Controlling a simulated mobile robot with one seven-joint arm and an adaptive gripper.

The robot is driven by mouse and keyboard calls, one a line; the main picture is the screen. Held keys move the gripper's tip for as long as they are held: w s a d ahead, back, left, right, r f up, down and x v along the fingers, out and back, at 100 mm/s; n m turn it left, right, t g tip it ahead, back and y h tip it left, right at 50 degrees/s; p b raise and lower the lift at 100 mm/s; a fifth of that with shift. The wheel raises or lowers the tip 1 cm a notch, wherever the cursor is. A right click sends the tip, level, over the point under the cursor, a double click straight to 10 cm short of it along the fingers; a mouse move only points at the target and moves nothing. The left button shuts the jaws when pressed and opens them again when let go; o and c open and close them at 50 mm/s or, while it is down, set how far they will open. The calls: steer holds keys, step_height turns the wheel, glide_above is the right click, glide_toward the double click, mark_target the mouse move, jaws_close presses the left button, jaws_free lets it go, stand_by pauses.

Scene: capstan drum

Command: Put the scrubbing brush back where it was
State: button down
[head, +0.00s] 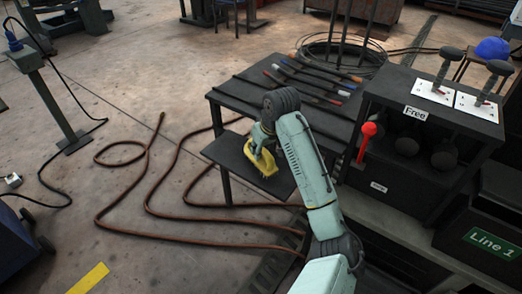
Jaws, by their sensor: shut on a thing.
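A yellow scrubbing brush (266,164) is in my gripper (257,146), over or on a dark lower shelf (225,150) at the front left of the black table. My gripper points down and is shut on the brush. Part of the brush is hidden behind the gripper. I cannot tell whether the brush touches the shelf.
The black table (228,92) behind holds several long tools with coloured handles. A black rack labelled Free (416,113) stands to the right, with a red-topped handle (368,130) beside it. A brown hose (150,232) loops over the floor at left.

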steer(key=shift+f, duration=0.65)
steer(key=shift+f, duration=0.2)
steer(key=c, duration=1.4)
jaws_free()
steer(key=shift+r, duration=0.1)
steer(key=shift+c, duration=0.2)
steer(key=v, duration=1.2)
steer(key=shift+d+r, duration=0.1)
steer(key=shift+r, duration=0.05)
